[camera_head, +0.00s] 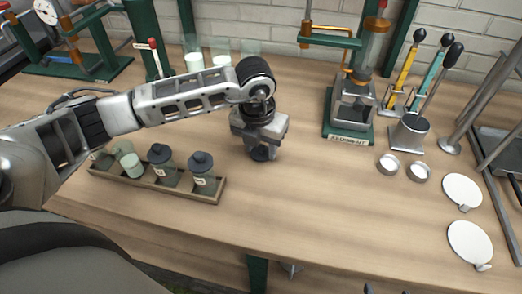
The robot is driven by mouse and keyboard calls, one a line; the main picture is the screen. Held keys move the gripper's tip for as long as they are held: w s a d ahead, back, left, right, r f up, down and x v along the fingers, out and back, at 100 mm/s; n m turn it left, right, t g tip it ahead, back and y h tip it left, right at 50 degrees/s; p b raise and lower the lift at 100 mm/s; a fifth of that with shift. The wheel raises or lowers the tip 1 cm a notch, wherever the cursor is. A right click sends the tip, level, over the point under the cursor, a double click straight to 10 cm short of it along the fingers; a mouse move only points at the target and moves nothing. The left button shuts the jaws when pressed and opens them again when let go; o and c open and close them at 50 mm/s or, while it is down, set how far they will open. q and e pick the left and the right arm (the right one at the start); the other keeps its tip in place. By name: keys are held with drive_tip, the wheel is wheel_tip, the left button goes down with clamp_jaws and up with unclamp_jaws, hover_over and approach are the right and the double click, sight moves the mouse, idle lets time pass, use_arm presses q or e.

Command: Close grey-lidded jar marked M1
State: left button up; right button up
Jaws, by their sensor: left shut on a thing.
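My left gripper (262,146) points down over the open tabletop, to the right of the jar tray. It is shut on a small dark grey piece that looks like a jar lid (262,154), mostly hidden by the jaws. Several jars stand in the wooden tray (214,196). Two have dark grey knobbed lids on: one jar (162,175) in the middle and one (203,184) at the right end. Another jar at the left end is partly behind my arm. The labels are too small to read.
A green-based press marked "ALIGNMENT" (349,130) stands at the back. The table's middle front is clear.

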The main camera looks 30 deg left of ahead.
sight(260, 147)
use_arm(q)
drive_tip(key=shift+r, duration=0.55)
drive_tip(key=r, duration=0.2)
drive_tip(key=shift+s+r+b, duration=0.3)
drive_tip(key=shift+r+b, duration=0.1)
drive_tip(key=s+r+b, duration=0.1)
drive_tip(key=s+r, duration=0.8)
drive_tip(key=s, duration=0.4)
drive_tip(key=shift+s, duration=0.25)
